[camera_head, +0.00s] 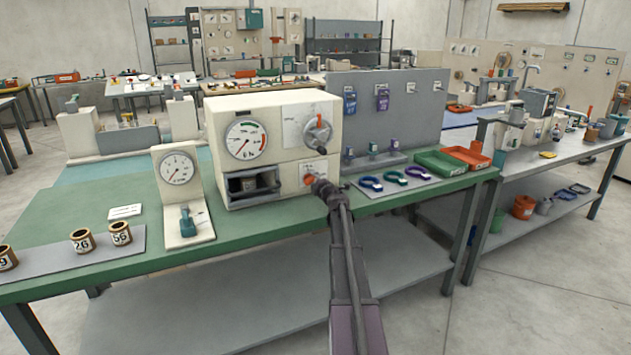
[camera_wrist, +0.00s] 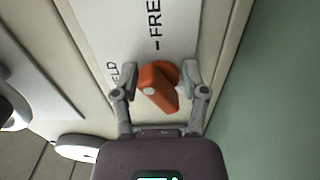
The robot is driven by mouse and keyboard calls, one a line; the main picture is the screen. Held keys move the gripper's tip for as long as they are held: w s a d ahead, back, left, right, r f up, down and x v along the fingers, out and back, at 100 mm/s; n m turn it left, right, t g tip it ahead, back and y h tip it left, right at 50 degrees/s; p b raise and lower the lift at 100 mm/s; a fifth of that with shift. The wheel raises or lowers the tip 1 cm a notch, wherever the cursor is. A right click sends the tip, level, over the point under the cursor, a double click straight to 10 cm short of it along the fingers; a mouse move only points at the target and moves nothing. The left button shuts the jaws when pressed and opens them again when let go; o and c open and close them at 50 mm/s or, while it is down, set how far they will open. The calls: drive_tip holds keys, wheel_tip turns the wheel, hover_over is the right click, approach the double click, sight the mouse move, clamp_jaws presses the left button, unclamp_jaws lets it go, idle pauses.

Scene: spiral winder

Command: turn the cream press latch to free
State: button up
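The cream press (camera_head: 260,148) stands on the green bench, with a dial, a selector knob and a dark opening on its front. Its latch is a small orange lever (camera_head: 308,180) at the lower right of that front. In the wrist view the orange latch (camera_wrist: 158,88) lies between the fingers of my gripper (camera_wrist: 158,84), beside a white plate reading "FREE" and a partly hidden "ELD". The fingers are apart, one on each side and very close to it; contact is not clear. In the head view my gripper (camera_head: 318,184) partly covers the latch area.
A gauge stand (camera_head: 181,190) with a teal lever is left of the press. Numbered rings (camera_head: 82,240) lie on a grey strip further left. Right of the press are a mat (camera_head: 402,182) with coloured loops, a green tray (camera_head: 440,163) and an orange tray (camera_head: 467,156).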

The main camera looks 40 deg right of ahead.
drive_tip(key=shift+s+d, duration=0.1)
drive_tip(key=shift+d, duration=0.05)
drive_tip(key=shift+s, duration=0.2)
drive_tip(key=v, duration=1.1)
drive_tip(key=shift+s, duration=0.25)
drive_tip(key=shift+s+a, duration=0.1)
drive_tip(key=shift+a, duration=0.2)
drive_tip(key=s+n, duration=0.1)
drive_tip(key=n, duration=0.1)
drive_tip(key=a+n, duration=0.1)
drive_tip(key=n, duration=0.1)
drive_tip(key=s+a+n, duration=0.1)
drive_tip(key=shift+s+a+n, duration=0.1)
drive_tip(key=shift+s+n, duration=0.2)
drive_tip(key=shift+n, duration=0.1)
drive_tip(key=shift+w, duration=0.1)
